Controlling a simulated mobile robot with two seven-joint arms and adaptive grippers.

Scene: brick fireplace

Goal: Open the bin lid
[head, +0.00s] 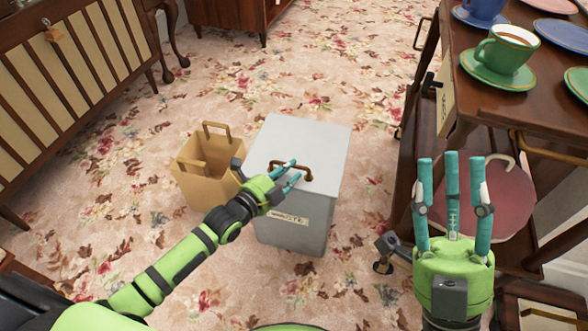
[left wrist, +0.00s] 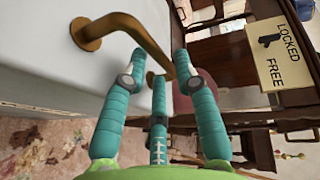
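The grey bin (head: 325,215) stands on the carpet, with a flat pale lid (head: 305,137) that lies shut. A bronze arched handle (head: 307,172) is on the lid's near part. My left gripper (head: 292,170) is at this handle, fingers spread. In the left wrist view the handle (left wrist: 133,27) runs across between and behind the fingertips of the left gripper (left wrist: 160,62). Whether they touch it I cannot tell. My right gripper (head: 453,160) is open and empty, fingers pointing up, at the right by the cart.
A tan paper bag (head: 207,172) stands just left of the bin. A wooden cart (head: 500,110) with cups and plates stands at the right. A slatted wooden bench (head: 60,90) is at the left. Carpet behind the bin is clear.

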